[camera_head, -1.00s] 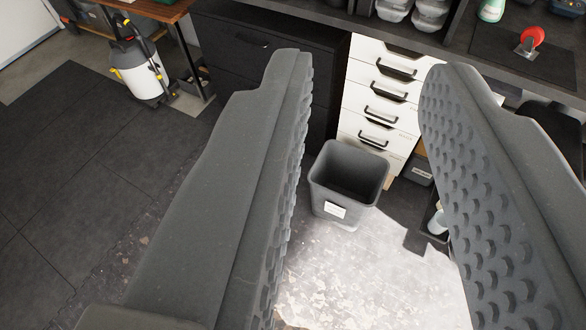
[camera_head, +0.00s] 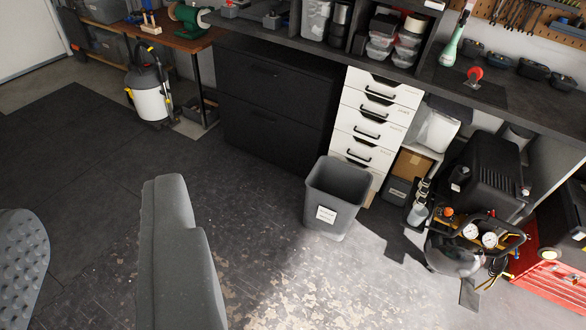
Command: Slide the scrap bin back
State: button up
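The scrap bin (camera_head: 335,209) is a grey, open-topped tub with a white label on its front. It stands upright on the worn floor in front of the white drawer unit (camera_head: 374,118), its rear partly overlapping the lower drawers in view. My gripper (camera_head: 95,205) is open and empty, with its two grey fingers wide apart at the lower left. Both fingers are left of the bin and apart from it. The bin's underside and back are hidden.
A black cabinet (camera_head: 270,108) stands left of the drawers. A compressor (camera_head: 458,250) with gauges and a red toolbox (camera_head: 553,283) lie to the right. Floor between my gripper and the bin is clear.

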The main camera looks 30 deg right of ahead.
aim_at(336, 189)
jog(key=u, duration=0.15)
jog(key=i, duration=2)
jog(key=z, duration=1)
jog(key=i, duration=1.2)
jog(key=z, duration=0.8)
